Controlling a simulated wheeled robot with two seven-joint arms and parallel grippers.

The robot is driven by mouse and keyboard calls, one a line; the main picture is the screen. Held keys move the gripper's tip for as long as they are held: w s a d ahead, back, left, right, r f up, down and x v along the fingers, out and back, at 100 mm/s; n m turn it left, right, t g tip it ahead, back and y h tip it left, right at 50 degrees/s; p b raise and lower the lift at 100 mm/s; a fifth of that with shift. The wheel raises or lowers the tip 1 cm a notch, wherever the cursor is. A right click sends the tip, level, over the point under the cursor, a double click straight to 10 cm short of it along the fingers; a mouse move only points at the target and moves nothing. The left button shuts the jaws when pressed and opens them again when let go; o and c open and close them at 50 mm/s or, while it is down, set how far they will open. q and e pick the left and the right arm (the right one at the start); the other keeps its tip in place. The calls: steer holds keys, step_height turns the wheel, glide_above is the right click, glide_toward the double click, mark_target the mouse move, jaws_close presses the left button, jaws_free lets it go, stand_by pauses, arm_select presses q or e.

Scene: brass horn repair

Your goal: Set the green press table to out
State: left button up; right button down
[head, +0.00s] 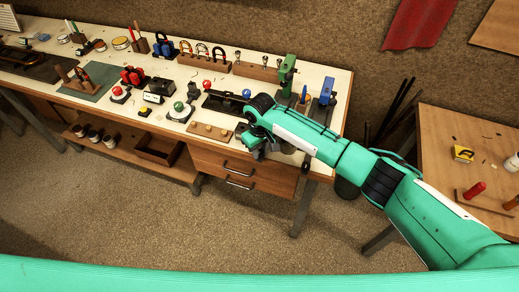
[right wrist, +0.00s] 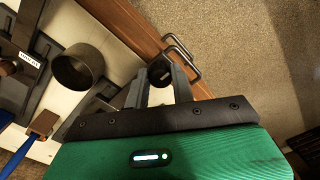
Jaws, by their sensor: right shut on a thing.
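The green press (head: 287,74) stands upright near the right end of the workbench. My right arm covers the bench in front of it, so its table and the table's setting cannot be made out in the head view. My right gripper (head: 256,150) is low at the bench's front edge, in front of the green press. In the right wrist view my right gripper (right wrist: 162,85) is shut on a black round knob (right wrist: 160,70) between its fingertips. What the knob belongs to is not clear. My left gripper is not in view.
A blue press (head: 326,92) stands right of the green one. A dark open cylinder (right wrist: 78,68) is left of the fingers in the right wrist view. Drawer handles (head: 239,170) stick out below the bench edge. A side table (head: 455,125) stands at right.

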steer(key=shift+s+a+f, duration=0.1)
steer(key=shift+s+f, duration=0.05)
steer(key=shift+s, duration=0.05)
steer(key=c, duration=1.5)
jaws_free()
steer(key=o, duration=0.3)
steer(key=shift+o, duration=0.2)
steer(key=shift+r, duration=0.2)
arm_select(q)
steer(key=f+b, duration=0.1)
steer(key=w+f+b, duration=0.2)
steer(key=b, duration=0.1)
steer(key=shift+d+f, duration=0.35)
arm_select(e)
step_height(320, 180, up, 14)
steer(key=shift+f, duration=0.15)
steer(key=shift+s+a, duration=0.1)
